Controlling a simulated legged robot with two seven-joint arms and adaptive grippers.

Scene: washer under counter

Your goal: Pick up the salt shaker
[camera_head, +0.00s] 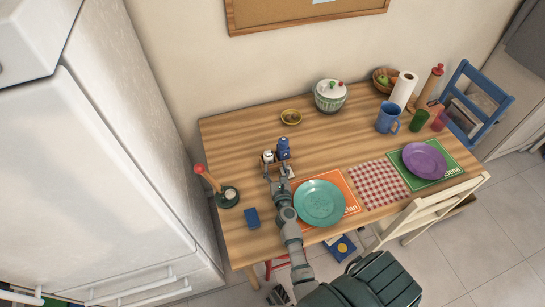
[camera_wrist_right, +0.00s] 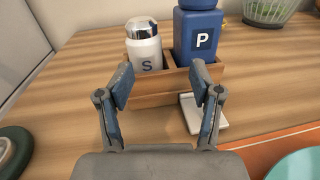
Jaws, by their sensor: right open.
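The salt shaker (camera_wrist_right: 145,45) is white with a silver top and a letter S. It stands upright in a wooden holder (camera_wrist_right: 152,101), beside a blue pepper shaker (camera_wrist_right: 198,38) marked P. In the head view, the salt shaker (camera_head: 268,156) is left of the pepper shaker (camera_head: 283,148). My right gripper (camera_head: 277,172) is open and empty just in front of the holder. In the right wrist view, its fingertips (camera_wrist_right: 164,80) are spread apart, the left one near the salt shaker and the right one in front of the pepper shaker. My left gripper is not seen clearly.
A white object (camera_wrist_right: 204,114) lies at the holder's front right. A small bowl (camera_head: 291,117) stands behind.

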